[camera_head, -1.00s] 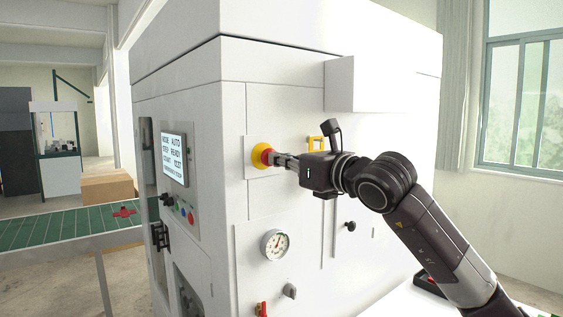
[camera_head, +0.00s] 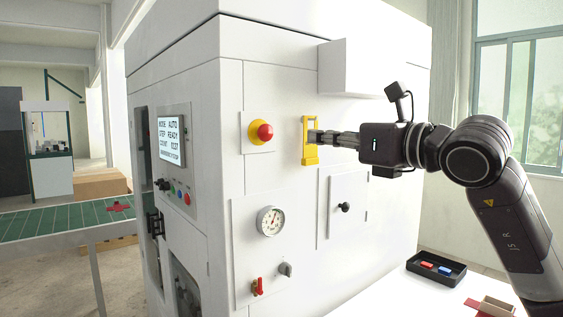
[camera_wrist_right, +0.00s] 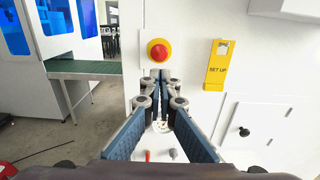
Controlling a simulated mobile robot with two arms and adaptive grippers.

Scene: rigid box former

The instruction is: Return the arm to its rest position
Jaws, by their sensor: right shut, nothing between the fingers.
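My right gripper (camera_head: 314,137) is shut and empty, held in front of the white machine (camera_head: 285,190). In the head view its fingertips overlap the yellow set-up tag (camera_head: 310,160). In the wrist view the tag (camera_wrist_right: 217,66) is to the right of the fingers (camera_wrist_right: 160,76), so they are apart. The red emergency button (camera_head: 265,131) on its yellow base is left of the gripper in the head view and uncovered. In the wrist view the button (camera_wrist_right: 158,52) shows just above the fingertips. My left gripper is not in view.
A grey box (camera_head: 350,68) juts from the machine above the gripper. A gauge (camera_head: 270,221) and a red valve (camera_head: 257,287) are lower down. A black tray (camera_head: 436,269) with small parts stands on the white table at right. A green conveyor (camera_head: 40,222) is at left.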

